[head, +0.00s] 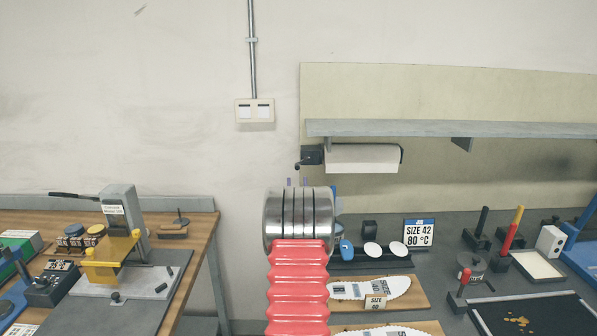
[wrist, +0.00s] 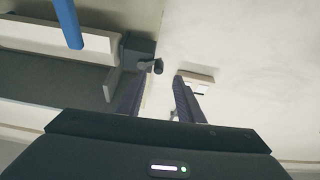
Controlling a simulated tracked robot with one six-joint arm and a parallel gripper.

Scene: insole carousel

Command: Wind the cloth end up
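A white cloth roll (head: 362,158) hangs under the shelf between dark end brackets. At its left end is a dark box with a small crank (head: 299,166). In the wrist view the roll (wrist: 75,38) lies at the upper left, and the crank knob (wrist: 157,66) shows just beyond my fingertips. I cannot make out a separate hanging cloth end. My gripper (wrist: 157,88) is open, its two dark fingers apart with nothing held between them. In the head view only its fingertips (head: 297,182) show above my silver wrist, below and near the crank.
The grey shelf (head: 450,129) juts out above the roll. A wall socket (head: 255,111) and conduit are at the left. Below are a size sign (head: 419,232), insole boards (head: 380,290) and several upright handles. A blue bar (wrist: 68,22) crosses the wrist view's upper left.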

